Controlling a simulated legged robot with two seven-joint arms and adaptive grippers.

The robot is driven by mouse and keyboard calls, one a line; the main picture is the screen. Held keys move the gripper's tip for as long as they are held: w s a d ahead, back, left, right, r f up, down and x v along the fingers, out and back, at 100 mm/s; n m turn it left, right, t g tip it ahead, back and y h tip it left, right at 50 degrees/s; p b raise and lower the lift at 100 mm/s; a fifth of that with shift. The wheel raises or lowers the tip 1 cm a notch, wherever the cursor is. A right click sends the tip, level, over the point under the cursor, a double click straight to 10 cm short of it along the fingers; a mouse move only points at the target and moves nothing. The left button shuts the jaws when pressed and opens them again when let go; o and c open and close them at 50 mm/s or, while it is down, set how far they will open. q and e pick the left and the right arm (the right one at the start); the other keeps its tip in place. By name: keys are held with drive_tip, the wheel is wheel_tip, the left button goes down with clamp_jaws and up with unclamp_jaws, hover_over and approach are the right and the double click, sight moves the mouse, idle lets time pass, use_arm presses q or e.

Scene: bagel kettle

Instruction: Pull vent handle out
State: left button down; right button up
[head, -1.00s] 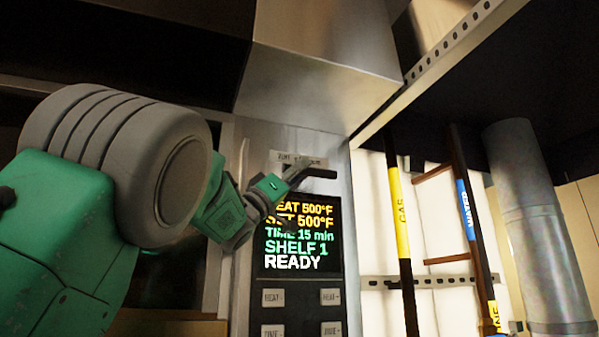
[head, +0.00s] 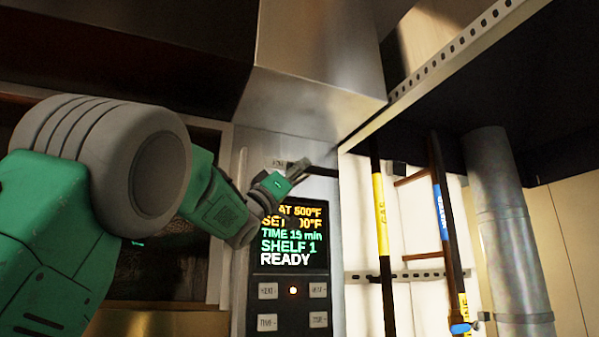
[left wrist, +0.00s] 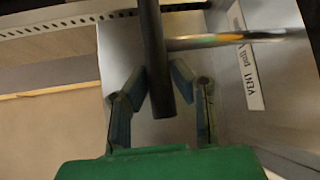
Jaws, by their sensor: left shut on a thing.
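The vent handle shows in the left wrist view as a dark round bar (left wrist: 153,60) joined to a shiny rod (left wrist: 225,40) running to the metal wall on the right. In the head view its dark end (head: 325,171) sticks out right of my left gripper (head: 295,174), above the oven display. In the left wrist view my left gripper (left wrist: 160,82) has its fingers on both sides of the bar, shut on it. A white label reading VENT (left wrist: 245,62) is on the wall beside the rod. My right gripper is not in view.
The control panel (head: 291,262) with display and buttons is just below the gripper. A metal hood (head: 310,60) overhangs above. Yellow-marked (head: 380,200) and blue-marked (head: 441,210) pipes and a grey duct (head: 505,230) stand at right.

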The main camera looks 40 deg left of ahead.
use_arm(q)
drive_tip(key=shift+w+a+f, duration=0.25)
drive_tip(key=shift+a+f, duration=0.15)
drive_tip(key=shift+a, duration=0.05)
drive_tip(key=c, duration=1.4)
unclamp_jaws()
drive_tip(key=shift+d+r, duration=0.1)
drive_tip(key=shift+d, duration=0.2)
drive_tip(key=shift+s+d+r, duration=0.1)
drive_tip(key=shift+d+r, duration=0.05)
drive_tip(key=shift+r, duration=0.05)
drive_tip(key=shift+s+a+f, duration=0.1)
drive_tip(key=shift+a+f, duration=0.05)
drive_tip(key=shift+a, duration=0.1)
drive_tip(key=v, duration=1.1)
drive_tip(key=shift+s+d+f, duration=0.1)
drive_tip(key=shift+s+f, duration=0.1)
drive_tip(key=shift+f, duration=0.1)
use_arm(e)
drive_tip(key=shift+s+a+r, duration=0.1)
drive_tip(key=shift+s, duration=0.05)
use_arm(q)
drive_tip(key=shift+d+r, duration=0.1)
drive_tip(key=shift+d, duration=0.2)
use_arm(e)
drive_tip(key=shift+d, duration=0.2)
